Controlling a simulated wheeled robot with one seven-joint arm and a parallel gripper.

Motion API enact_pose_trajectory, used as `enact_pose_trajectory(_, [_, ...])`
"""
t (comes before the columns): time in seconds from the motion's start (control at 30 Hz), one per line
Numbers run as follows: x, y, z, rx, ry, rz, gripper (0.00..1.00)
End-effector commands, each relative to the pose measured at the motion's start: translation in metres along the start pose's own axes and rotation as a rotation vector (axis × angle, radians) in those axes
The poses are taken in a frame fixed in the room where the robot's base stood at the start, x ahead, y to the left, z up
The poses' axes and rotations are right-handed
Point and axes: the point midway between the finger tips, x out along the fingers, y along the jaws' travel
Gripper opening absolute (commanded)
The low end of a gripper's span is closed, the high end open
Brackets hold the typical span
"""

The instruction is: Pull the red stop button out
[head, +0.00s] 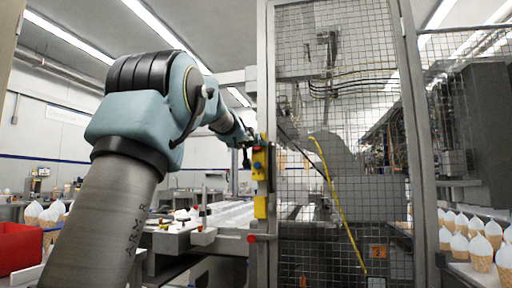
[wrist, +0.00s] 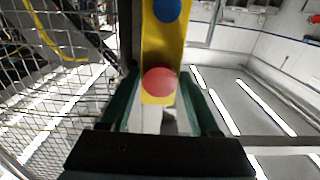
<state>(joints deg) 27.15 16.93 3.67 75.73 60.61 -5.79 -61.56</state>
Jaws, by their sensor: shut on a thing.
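The red stop button (wrist: 158,82) is round and sits on a yellow control box (wrist: 164,45) in the wrist view. A blue button (wrist: 167,9) is on the same box. My gripper (wrist: 159,76) has one green finger on each side of the red button and is shut on it. In the head view my gripper (head: 248,139) is at the upper part of the yellow box (head: 259,160), which is on the post of the mesh cage.
A mesh cage door (head: 345,190) stands just right of the box. A lower yellow box (head: 260,207) and another red knob (head: 251,238) are below on the post. A red bin (head: 20,247) is at left, and white-topped cones (head: 480,250) stand at right.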

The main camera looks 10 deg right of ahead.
Motion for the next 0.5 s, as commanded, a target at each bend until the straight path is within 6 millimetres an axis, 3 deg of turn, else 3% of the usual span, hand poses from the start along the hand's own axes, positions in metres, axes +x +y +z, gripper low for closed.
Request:
enact_pose_trajectory(0.37, [-0.0085,-0.0005,0.0029,-0.001,-0.005,-0.002,0.07])
enact_pose_trajectory(0.4, [-0.0093,-0.0005,0.0025,-0.001,-0.004,-0.002,0.0])
enact_pose_trajectory(0.5, [-0.0108,-0.0006,0.0015,0.0,-0.003,-0.002,0.0])
